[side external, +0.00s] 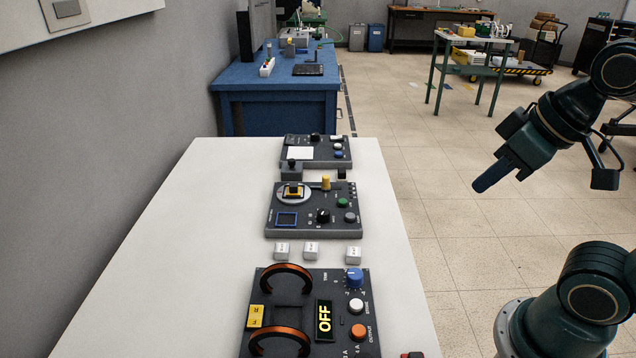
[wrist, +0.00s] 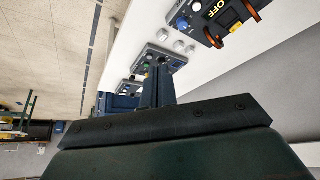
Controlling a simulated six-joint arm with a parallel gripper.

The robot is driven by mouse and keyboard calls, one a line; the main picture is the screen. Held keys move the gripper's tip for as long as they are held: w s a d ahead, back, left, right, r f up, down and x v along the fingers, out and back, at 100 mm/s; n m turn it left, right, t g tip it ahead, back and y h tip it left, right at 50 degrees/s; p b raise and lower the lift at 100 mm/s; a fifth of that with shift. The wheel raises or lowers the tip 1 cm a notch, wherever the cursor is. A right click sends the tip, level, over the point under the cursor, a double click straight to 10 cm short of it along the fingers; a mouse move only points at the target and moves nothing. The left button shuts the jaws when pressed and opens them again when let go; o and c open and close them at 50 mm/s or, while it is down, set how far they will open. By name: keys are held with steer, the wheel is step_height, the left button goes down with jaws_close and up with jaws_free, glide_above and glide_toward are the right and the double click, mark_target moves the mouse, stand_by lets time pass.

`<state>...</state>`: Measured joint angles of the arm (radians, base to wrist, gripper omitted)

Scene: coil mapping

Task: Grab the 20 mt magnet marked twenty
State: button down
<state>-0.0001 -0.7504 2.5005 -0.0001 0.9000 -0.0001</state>
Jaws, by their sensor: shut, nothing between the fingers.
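Three small white blocks with dark markings lie in a row on the white table: a left block (side external: 282,249), a middle block (side external: 312,248) and a right block (side external: 353,255). Their markings are too small to read, so I cannot tell which is marked twenty. White blocks also show small in the wrist view (wrist: 178,45). My gripper (side external: 481,186) is shut and empty, in the air to the right of the table, well apart from the blocks. Its fingers (wrist: 158,78) also show in the wrist view.
A coil panel (side external: 290,312) with two copper coils and an "OFF" display stands in front of the blocks. A dark instrument panel (side external: 300,222) with knobs stands behind them, another (side external: 325,142) farther back. The table's left side (side external: 180,250) is clear.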

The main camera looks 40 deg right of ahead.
steer(key=c, duration=1)
jaws_free()
steer(key=shift+o, duration=0.2)
steer(key=shift+w, duration=0.1)
steer(key=n+g+y, duration=0.2)
steer(key=n+y, duration=0.1)
steer(key=n, duration=0.5)
glide_above(312, 247)
steer(key=s+d, duration=0.2)
steer(key=shift+w+a+f, duration=0.1)
steer(key=shift+a+f, duration=0.05)
steer(key=shift+f, duration=6.35)
steer(key=shift+a+f, duration=0.1)
steer(key=shift+f, duration=6.4)
steer(key=shift+f, duration=0.1)
